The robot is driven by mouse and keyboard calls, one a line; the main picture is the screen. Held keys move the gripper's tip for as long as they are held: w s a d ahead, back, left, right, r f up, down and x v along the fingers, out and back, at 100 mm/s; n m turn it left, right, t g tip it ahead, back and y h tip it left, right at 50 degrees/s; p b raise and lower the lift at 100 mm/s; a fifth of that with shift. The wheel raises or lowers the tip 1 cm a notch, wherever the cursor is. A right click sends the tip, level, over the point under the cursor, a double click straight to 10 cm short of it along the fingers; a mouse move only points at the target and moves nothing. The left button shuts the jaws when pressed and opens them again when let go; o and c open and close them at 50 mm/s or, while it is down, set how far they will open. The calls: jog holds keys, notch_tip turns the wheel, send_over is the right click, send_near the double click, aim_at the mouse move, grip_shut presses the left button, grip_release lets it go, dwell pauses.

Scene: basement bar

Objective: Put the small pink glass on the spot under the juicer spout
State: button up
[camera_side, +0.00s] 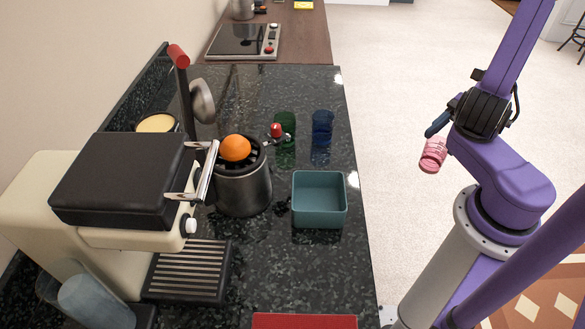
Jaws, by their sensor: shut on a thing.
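The small pink glass (432,156) is held in the air at the right, beyond the counter's right edge, and looks tilted. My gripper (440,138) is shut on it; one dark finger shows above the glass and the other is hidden. The juicer (244,190) is a metal cylinder on the counter with an orange (235,148) on top. Its spout (270,138), with a red knob, sticks out at its upper right. The spot under the spout cannot be made out clearly. My gripper and the glass are well apart from the juicer, to its right.
A green glass (285,152) stands close to the spout, with a blue glass (322,128) to its right. A teal square bin (320,222) is right of the juicer. A cream and black machine (120,185) with a lever fills the left. The dark counter (335,265) is clear near its right edge.

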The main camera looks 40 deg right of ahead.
jog(key=w+a, duration=1.5)
jog(key=w+a+f, duration=0.1)
jog(key=w+a, duration=0.6)
jog(key=shift+w+a, duration=0.25)
jog(key=shift+a, duration=0.1)
jog(key=shift+f, duration=0.25)
jog(key=o, duration=1.4)
jog(key=shift+f, duration=0.1)
